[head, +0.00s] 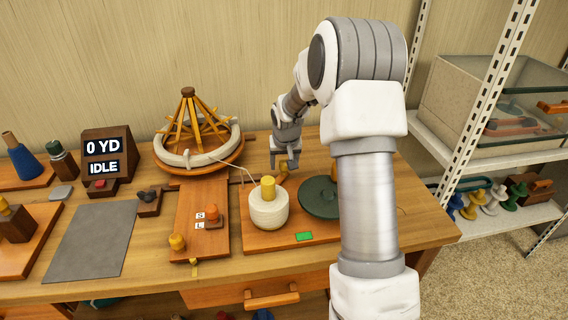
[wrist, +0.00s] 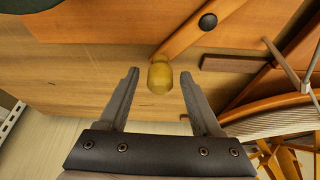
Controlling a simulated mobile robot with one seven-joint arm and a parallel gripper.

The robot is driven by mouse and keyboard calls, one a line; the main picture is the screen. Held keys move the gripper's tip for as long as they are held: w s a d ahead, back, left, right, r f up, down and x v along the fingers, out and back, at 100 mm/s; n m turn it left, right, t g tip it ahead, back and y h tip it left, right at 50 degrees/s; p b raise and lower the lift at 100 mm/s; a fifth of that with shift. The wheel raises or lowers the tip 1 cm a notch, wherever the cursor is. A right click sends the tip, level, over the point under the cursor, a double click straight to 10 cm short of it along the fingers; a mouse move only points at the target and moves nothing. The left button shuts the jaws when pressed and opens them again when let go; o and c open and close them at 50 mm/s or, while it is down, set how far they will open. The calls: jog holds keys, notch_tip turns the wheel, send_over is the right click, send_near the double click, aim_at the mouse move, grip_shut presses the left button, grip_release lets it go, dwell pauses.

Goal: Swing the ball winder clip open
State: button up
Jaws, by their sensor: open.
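The ball winder has an orange-brown base (head: 258,241) with a cream wound body (head: 268,213) and a dark green disc (head: 318,200). In the wrist view, a flat wooden arm (wrist: 190,33) with a black pivot dot ends in a yellow knob (wrist: 160,78); this looks like the clip. My gripper (head: 285,166) is at the winder's back edge, pointing down. In the wrist view my gripper (wrist: 160,76) is open, with the knob between its fingertips and gaps on both sides. In the head view the clip is mostly hidden by my gripper.
A wooden swift (head: 188,125) stands at the back left, with a strand running toward the winder. A display (head: 105,155) reads "0 YD" and "IDLE". A grey mat (head: 90,240) lies at left. A metal shelf (head: 470,130) stands at right.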

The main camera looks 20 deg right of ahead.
grip_shut()
dwell(1.3)
